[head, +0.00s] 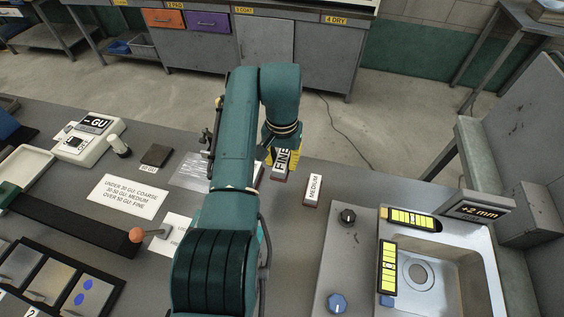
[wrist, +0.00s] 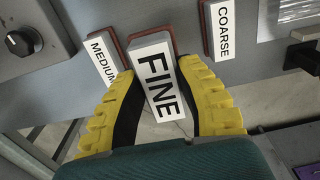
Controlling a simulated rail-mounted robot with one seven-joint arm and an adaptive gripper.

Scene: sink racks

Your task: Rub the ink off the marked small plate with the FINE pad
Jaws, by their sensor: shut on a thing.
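The FINE pad (head: 282,161) is a white block with a dark reddish base and the word FINE. My gripper (wrist: 158,95) has its yellow fingers shut on both sides of the FINE pad, which also shows in the wrist view (wrist: 156,78). I cannot tell whether the pad touches the counter. A square metallic plate with blue ink spots (head: 86,293) lies in a dark tray at the lower left of the head view, far from my gripper. Part of the tray row is cut off by the picture edge.
The MEDIUM pad (head: 313,188) stands close beside the FINE pad; the COARSE pad (wrist: 222,30) is on its other side in the wrist view. A gloss meter (head: 88,137), a printed rule card (head: 129,196) and an orange-knobbed lever (head: 137,234) lie left. A sink (head: 460,262) is right.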

